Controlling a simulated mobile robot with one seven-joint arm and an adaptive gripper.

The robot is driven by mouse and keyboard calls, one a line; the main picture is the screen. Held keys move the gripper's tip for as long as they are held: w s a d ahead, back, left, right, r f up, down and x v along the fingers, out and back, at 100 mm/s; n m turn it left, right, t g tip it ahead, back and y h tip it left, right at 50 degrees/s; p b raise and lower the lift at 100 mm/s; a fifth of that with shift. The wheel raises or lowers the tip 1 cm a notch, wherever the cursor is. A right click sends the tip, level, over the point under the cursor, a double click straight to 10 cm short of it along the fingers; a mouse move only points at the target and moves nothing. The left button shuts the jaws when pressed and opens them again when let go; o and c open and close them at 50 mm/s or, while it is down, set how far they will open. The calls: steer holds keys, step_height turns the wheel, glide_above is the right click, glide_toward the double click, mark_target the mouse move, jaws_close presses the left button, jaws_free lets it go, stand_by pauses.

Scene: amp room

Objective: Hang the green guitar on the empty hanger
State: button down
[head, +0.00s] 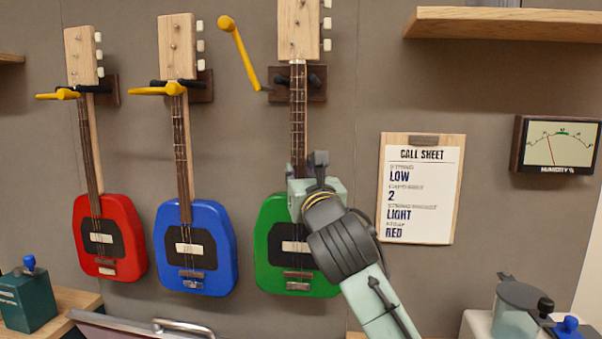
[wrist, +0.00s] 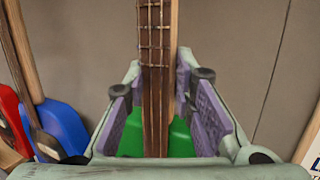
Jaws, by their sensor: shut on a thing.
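The green guitar (head: 270,240) is upright in the head view, in front of the third hanger (head: 319,92). Its neck appears between the two dark prongs, with the headstock a little above them; I cannot tell how deep it sits. This hanger's yellow latch arm (head: 238,54) is swung up to the left, clear of the neck. My gripper (head: 303,184) is shut on the lower neck, just above the body. In the wrist view, the purple pads of my gripper (wrist: 160,105) flank the neck, with the green body (wrist: 181,139) behind. My gripper hides part of the body's right side.
A red guitar (head: 88,215) and a blue guitar (head: 170,245) hang to the left, with yellow latches across their necks. A call sheet clipboard (head: 421,190) and a humidity meter (head: 557,146) are on the wall at right. A wooden shelf (head: 505,24) juts out upper right.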

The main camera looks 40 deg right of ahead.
steer(key=shift+s+f+b, duration=0.1)
steer(key=shift+f+b, duration=0.95)
steer(key=shift+f, duration=0.05)
stand_by(0.4)
steer(key=c, duration=1.6)
jaws_free()
steer(key=shift+a, duration=0.1)
steer(key=o, duration=0.3)
steer(key=shift+f, duration=0.1)
steer(key=v, duration=1.2)
steer(key=shift+f, duration=0.1)
